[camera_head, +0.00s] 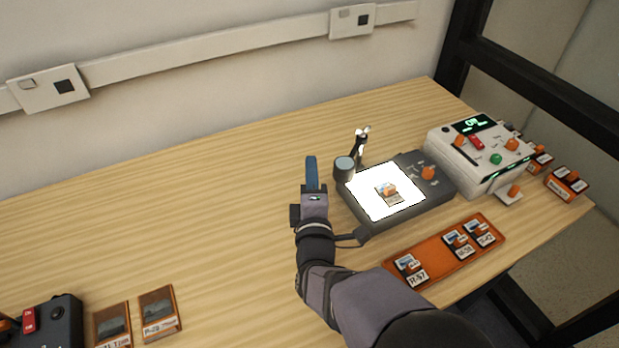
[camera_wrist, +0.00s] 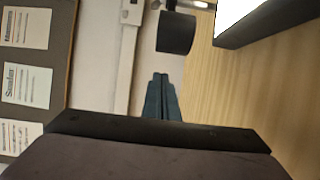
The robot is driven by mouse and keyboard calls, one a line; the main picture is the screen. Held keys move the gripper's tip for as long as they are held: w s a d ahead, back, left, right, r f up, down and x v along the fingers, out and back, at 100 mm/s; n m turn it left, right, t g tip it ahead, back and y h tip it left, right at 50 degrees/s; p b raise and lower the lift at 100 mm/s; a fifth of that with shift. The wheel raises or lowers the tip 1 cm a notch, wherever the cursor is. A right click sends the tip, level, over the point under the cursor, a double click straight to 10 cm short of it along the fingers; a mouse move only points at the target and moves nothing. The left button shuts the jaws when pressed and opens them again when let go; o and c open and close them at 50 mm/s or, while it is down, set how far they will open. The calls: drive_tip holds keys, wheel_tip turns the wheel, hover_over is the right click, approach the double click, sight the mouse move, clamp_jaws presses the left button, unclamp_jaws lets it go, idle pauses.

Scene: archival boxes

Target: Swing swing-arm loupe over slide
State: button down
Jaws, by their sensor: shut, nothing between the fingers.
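The loupe (camera_head: 344,168) is a dark cylinder with a pale top, on a swing arm (camera_head: 359,145) at the back of the light box. It hangs at the left back corner of the lit panel. A slide (camera_head: 387,193) with an orange piece on it lies on the bright panel, to the right of and nearer than the loupe. My gripper (camera_head: 311,172) is shut and empty, just left of the loupe and apart from it. In the wrist view the shut blue fingers (camera_wrist: 162,98) point toward the wall, and the dark loupe (camera_wrist: 176,32) is beyond them, slightly right.
The light box (camera_head: 428,200) has an orange knob. A white device (camera_head: 476,160) with a green display stands to its right. An orange tray (camera_head: 440,262) with several slides lies in front. Brown cards (camera_head: 159,313) lie front left. The table's left middle is clear.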

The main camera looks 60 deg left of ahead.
sight(343, 176)
drive_tip(key=shift+w+d, duration=1.2)
drive_tip(key=shift+d, duration=0.1)
drive_tip(key=shift+w, duration=0.1)
drive_tip(key=shift+d, duration=0.15)
drive_tip(key=shift+w+d+f+n+g+y+b, duration=0.1)
drive_tip(key=shift+w+d+n+g+y+b, duration=0.25)
drive_tip(key=shift+w+d+n+g+b, duration=0.5)
drive_tip(key=shift+w+d+n+g+y+b, duration=0.35)
drive_tip(key=shift+d+n+g+b, duration=0.15)
drive_tip(key=shift+g, duration=0.75)
drive_tip(key=w+d+n+g+b, duration=0.1)
drive_tip(key=g, duration=0.1)
drive_tip(key=w+d+n+g+b, duration=0.1)
drive_tip(key=w+n+g, duration=0.1)
drive_tip(key=shift+d+g, duration=0.3)
drive_tip(key=shift+g, duration=0.1)
drive_tip(key=shift+w+d+b, duration=0.35)
drive_tip(key=shift+w+b, duration=0.1)
drive_tip(key=shift+w, duration=0.25)
drive_tip(key=shift+w+d+b, duration=0.35)
drive_tip(key=shift+w+b, duration=0.1)
drive_tip(key=shift+w, duration=0.25)
drive_tip(key=shift+w+d+b, duration=0.25)
drive_tip(key=shift+w+b, duration=0.25)
drive_tip(key=shift+w, duration=0.55)
drive_tip(key=shift+s, duration=0.1)
